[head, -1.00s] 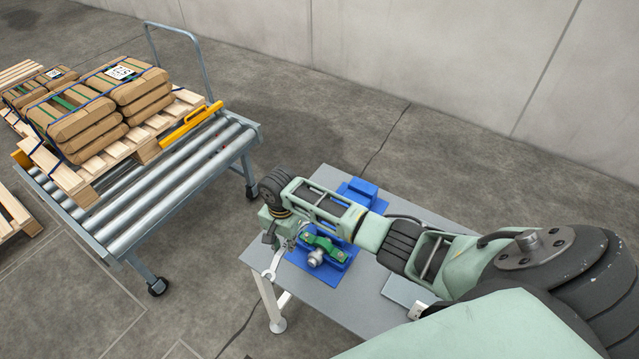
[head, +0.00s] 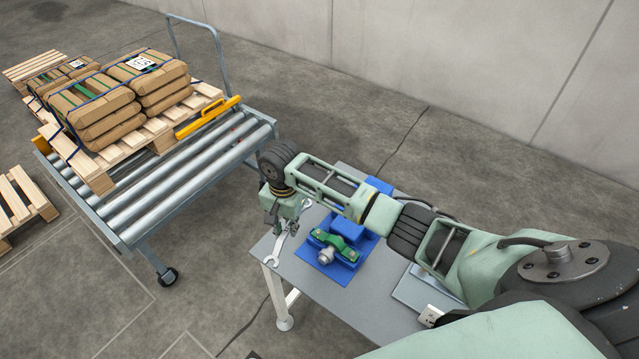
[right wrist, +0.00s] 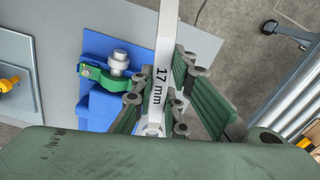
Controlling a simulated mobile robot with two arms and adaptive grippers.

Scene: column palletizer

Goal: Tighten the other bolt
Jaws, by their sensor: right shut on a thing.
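My right gripper (head: 283,214) is shut on a silver wrench (head: 265,263), held near the table's left edge. In the right wrist view the wrench (right wrist: 164,60) is marked "17 mm" and sits between the fingers (right wrist: 160,108). The wrench is apart from the green bracket (head: 340,243), which sits on a blue fixture (head: 345,270) with a silver shaft end (head: 326,256) sticking out. In the right wrist view one bolt (right wrist: 85,72) shows at the left end of the bracket. The bracket's other end is close to the wrench, and its bolt is not clear. My left gripper is out of view.
The grey table (head: 310,285) has a flat grey panel (head: 420,288) at the right. A roller conveyor (head: 185,185) bears a wooden pallet (head: 160,140) with brown sacks (head: 95,108) at the left. Bare floor lies between conveyor and table.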

